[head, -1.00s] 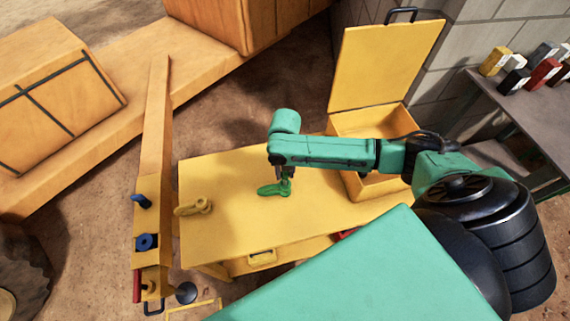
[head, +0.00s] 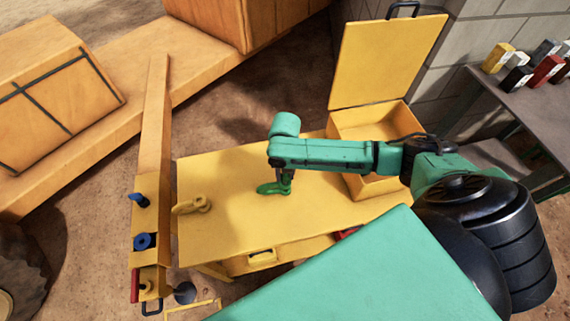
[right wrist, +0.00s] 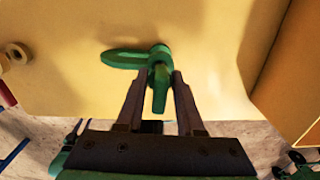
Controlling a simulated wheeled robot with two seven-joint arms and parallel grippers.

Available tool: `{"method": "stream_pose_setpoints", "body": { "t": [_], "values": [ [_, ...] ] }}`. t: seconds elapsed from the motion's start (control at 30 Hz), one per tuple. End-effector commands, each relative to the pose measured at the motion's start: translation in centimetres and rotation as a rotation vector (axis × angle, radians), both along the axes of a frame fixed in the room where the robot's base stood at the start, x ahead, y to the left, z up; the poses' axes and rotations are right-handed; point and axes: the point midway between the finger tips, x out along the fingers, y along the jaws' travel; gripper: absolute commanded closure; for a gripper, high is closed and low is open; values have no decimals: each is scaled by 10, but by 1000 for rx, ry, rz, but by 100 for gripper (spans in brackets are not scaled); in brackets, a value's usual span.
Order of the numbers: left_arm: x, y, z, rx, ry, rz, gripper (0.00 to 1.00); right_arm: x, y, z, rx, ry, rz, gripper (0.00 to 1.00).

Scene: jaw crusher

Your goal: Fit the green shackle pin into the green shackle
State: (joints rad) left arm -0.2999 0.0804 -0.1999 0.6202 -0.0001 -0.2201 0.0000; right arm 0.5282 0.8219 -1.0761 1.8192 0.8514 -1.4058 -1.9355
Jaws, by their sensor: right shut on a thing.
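The green shackle (head: 267,189) lies on the yellow bench top; its long loop also shows in the right wrist view (right wrist: 122,59). My right gripper (head: 285,182) points down at the shackle's right end. In the right wrist view its two fingers (right wrist: 158,88) are shut on the green shackle pin (right wrist: 160,92). The pin's far end meets or overlaps the shackle's end there; I cannot tell whether it is inside the hole. In the head view the fingers and arm mostly hide the pin. My left gripper is not in view.
The yellow bench (head: 230,225) is mostly clear. A yellow shackle (head: 191,205) lies near its left edge. An open yellow box (head: 375,121) stands behind my right arm. A yellow-orange beam (head: 152,200) with blue and red fittings runs along the left.

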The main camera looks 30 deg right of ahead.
Motion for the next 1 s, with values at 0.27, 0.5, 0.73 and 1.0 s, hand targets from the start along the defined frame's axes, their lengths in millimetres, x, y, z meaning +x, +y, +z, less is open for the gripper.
{"method": "stream_pose_setpoints", "body": {
  "t": [0.27, 0.5, 0.73, 1.0],
  "values": [
    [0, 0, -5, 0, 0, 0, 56, 0, 0, -8, 0, 0, 0, 100],
    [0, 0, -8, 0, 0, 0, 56, 0, 0, -14, -1, 0, 0, 100],
    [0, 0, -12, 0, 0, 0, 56, 0, 0, -20, -1, 1, 0, 100],
    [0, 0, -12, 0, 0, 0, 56, 0, 0, -20, 0, 1, 0, 29]
  ]
}}
